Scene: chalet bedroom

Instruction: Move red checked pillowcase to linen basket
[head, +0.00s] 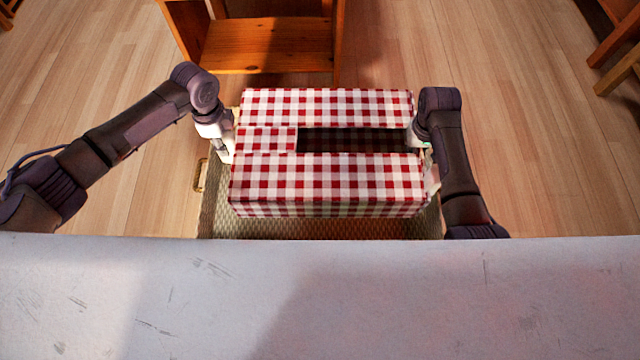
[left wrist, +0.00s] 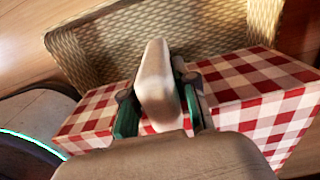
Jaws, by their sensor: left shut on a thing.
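The red checked pillowcase (head: 325,175) is a boxy red and white shape with a dark slot in its top. It is over the woven linen basket (head: 215,222), whose rim and side show below and left of it; I cannot tell how deep it sits. My left gripper (head: 228,150) is at the pillowcase's left end, shut on it. The left wrist view shows the fingers (left wrist: 160,105) against the checked cloth (left wrist: 255,90), with the basket wall (left wrist: 150,40) behind. My right gripper (head: 428,160) is at the right end, mostly hidden by its arm and the cloth.
A wooden shelf unit (head: 265,45) stands just behind the basket. A brass-coloured handle (head: 200,176) is on the basket's left side. A pale surface (head: 320,300) fills the front. Wooden furniture legs (head: 620,65) are at the far right. The floor on both sides is clear.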

